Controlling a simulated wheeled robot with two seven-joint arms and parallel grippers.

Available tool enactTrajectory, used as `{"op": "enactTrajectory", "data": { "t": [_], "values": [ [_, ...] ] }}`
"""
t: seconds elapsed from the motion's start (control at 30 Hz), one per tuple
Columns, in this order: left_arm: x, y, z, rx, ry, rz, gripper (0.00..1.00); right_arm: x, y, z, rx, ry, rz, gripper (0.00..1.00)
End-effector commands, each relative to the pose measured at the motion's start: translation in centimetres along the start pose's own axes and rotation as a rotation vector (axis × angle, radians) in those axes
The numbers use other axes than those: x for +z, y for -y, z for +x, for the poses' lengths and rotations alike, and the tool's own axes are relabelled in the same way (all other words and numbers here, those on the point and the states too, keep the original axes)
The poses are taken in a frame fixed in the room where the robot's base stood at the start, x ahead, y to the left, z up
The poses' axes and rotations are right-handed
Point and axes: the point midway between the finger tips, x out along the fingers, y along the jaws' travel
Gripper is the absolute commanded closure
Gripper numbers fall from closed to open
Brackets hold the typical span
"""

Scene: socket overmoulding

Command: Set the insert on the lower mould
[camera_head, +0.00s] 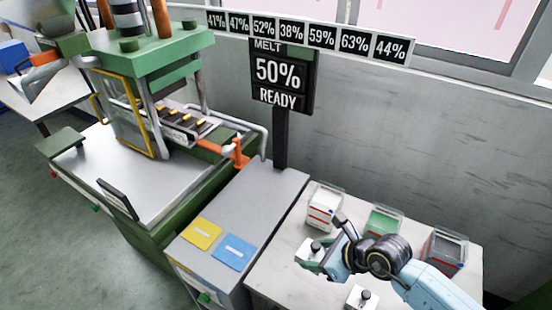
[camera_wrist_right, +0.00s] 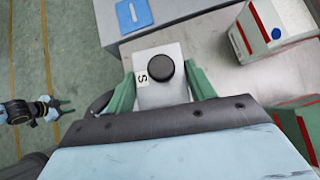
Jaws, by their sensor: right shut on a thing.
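My right gripper (camera_head: 318,256) is shut on a pale block with a round black knob (camera_wrist_right: 160,68), which I take to be the insert. In the right wrist view its label reads S, and the green fingers grip its two sides. In the head view the insert (camera_head: 311,250) is partly hidden by the gripper over the near table. The likely lower mould (camera_head: 184,123), a dark plate with several gold pieces, lies in the green press, far from the insert. My left gripper (camera_wrist_right: 64,108) shows small in the right wrist view, its fingers apart and nothing between them.
A similar knobbed block (camera_head: 361,299) sits on the near table. White-red (camera_head: 324,207), green (camera_head: 383,220) and dark (camera_head: 444,252) boxes stand behind. Yellow (camera_head: 201,233) and blue (camera_head: 233,252) plates lie on the grey cabinet. A sign post (camera_head: 281,135) and orange handle (camera_head: 239,155) stand near the press.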

Motion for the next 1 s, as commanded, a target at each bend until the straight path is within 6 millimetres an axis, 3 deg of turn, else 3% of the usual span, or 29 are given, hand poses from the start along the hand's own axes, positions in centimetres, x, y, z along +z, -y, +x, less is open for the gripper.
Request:
{"op": "enactTrajectory", "data": {
  "t": [0.17, 0.3, 0.5, 0.7, 1.0],
  "values": [
    [0.1, -0.1, 1.6, 0.000, 0.000, 0.000, 0.64, 4.5, 2.9, -4.1, -0.053, 0.015, 0.058, 0.89],
    [0.2, -0.1, 2.8, 0.000, 0.000, 0.000, 0.64, 7.5, 4.7, -8.7, -0.119, 0.012, 0.125, 0.89],
    [0.4, -0.1, 3.9, 0.001, 0.000, 0.001, 0.64, 9.6, 5.8, -14.3, -0.216, 0.010, 0.206, 0.89],
    [0.4, -0.1, 4.2, 0.001, 0.001, 0.001, 0.64, 10.2, 6.0, -16.5, -0.258, 0.012, 0.247, 0.89],
    [0.4, -0.1, 4.1, 0.001, 0.001, 0.001, 0.64, 10.1, 6.1, -16.6, -0.262, 0.006, 0.250, 0.89]
  ]
}}
